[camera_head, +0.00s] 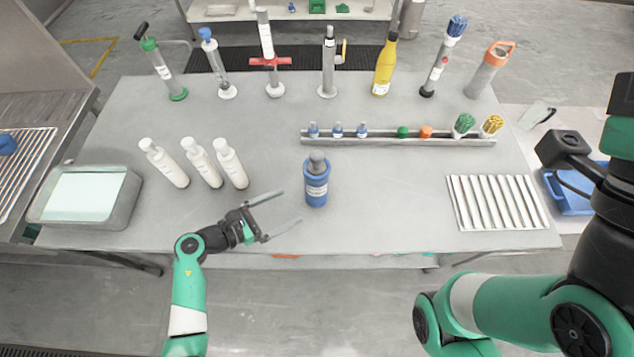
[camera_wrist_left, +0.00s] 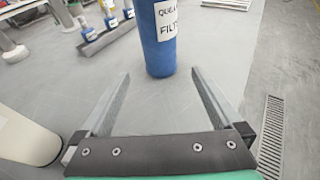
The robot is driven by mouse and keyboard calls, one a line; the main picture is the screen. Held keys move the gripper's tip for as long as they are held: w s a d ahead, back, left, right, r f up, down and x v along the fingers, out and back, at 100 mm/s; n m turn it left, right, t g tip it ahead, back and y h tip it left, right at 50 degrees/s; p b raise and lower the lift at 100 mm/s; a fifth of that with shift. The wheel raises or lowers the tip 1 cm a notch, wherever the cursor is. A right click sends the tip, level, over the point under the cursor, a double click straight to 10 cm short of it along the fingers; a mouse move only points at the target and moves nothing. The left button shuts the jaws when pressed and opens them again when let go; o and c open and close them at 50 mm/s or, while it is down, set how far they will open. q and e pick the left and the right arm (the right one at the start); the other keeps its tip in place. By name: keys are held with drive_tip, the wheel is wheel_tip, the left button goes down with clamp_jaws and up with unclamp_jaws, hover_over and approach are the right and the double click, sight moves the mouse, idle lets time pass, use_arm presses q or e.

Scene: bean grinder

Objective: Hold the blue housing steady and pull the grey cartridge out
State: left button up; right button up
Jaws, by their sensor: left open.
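The blue housing (camera_head: 317,190) stands upright on the table, a blue cylinder with a white label. The grey cartridge (camera_head: 318,160) sits in its top, with its rounded grey end showing above the rim. My left gripper (camera_head: 288,206) is open and empty, to the left of the housing, with its fingers pointing toward it. In the left wrist view the housing (camera_wrist_left: 160,50) stands just beyond and between the open fingertips (camera_wrist_left: 158,76), apart from them. The cartridge is out of that view. My right gripper is not in view; a large arm of mine fills the right side of the head view.
Several white bottles (camera_head: 202,162) stand left of the housing, near a metal tray (camera_head: 121,208). A rail (camera_head: 380,139) with small parts lies behind it. A slatted rack (camera_head: 497,203) lies at right. Tall tools and a yellow bottle (camera_head: 385,66) line the back.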

sight(308, 198)
use_arm(q)
drive_tip(key=b+x, duration=0.3)
drive_tip(key=x, duration=0.1)
drive_tip(key=b+x, duration=0.3)
drive_tip(key=x, duration=0.1)
drive_tip(key=shift+w+d+f, duration=0.15)
drive_tip(key=shift+d+f, duration=0.1)
drive_tip(key=shift+f, duration=0.1)
drive_tip(key=shift+w+d+b, duration=0.3)
drive_tip(key=shift+d+b, duration=0.1)
drive_tip(key=shift+r, duration=0.1)
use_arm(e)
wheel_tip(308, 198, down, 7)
use_arm(q)
drive_tip(key=c, duration=0.9)
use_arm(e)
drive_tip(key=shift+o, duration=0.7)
